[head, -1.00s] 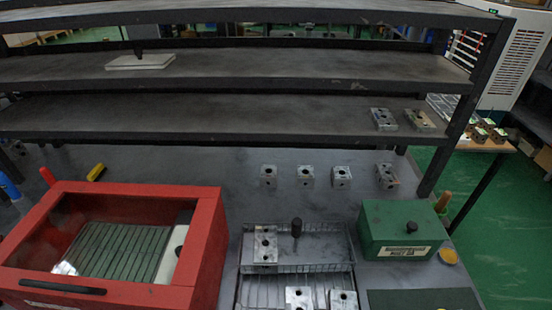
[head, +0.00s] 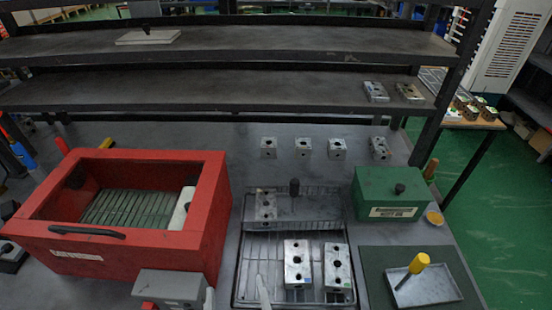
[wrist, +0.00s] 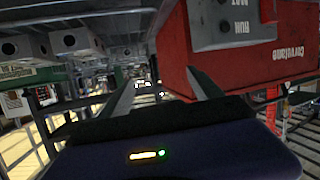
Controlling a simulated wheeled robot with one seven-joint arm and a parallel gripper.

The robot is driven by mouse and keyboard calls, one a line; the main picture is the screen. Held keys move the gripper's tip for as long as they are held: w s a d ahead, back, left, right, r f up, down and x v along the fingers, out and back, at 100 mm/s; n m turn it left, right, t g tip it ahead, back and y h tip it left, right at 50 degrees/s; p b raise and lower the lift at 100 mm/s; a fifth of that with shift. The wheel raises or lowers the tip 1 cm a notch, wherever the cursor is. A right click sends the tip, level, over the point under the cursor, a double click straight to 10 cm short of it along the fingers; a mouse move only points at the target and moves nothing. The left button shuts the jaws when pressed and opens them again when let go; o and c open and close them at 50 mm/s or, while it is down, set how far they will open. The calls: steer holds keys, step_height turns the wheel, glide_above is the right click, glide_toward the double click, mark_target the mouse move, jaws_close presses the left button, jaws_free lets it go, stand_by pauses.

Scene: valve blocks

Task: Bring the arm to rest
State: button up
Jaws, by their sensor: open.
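My gripper shows in the wrist view (wrist: 162,98), its two fingers well apart with nothing between them. In the head view, two pale finger-like tips, seemingly my gripper (head: 237,292), stand at the bottom edge, between the red box and the wire tray. The rest of the arm is out of the head view. The red box (head: 212,215) with its grey control panel (head: 172,285) is close to the gripper. In the wrist view the panel (wrist: 228,22) lies just beyond the right finger. I cannot tell whether anything touches.
A wire tray (head: 243,240) holds metal valve blocks (head: 298,262). More blocks (head: 303,148) stand in a row behind it, and two (head: 376,92) on the shelf. A green box (head: 385,192) and a small tray with a yellow-handled tool (head: 425,290) are at right.

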steer(key=s+d+m+h, duration=0.1)
steer(key=s+d, duration=0.9)
steer(key=d, duration=0.3)
steer(key=s+d+r+m+h, duration=0.1)
steer(key=s+d+m+h, duration=0.1)
steer(key=s+d, duration=0.8)
steer(key=d, duration=0.4)
steer(key=shift+s+r+t, duration=0.2)
steer(key=shift+s+t, duration=0.05)
steer(key=shift+t, duration=0.15)
steer(key=shift+d, duration=0.1)
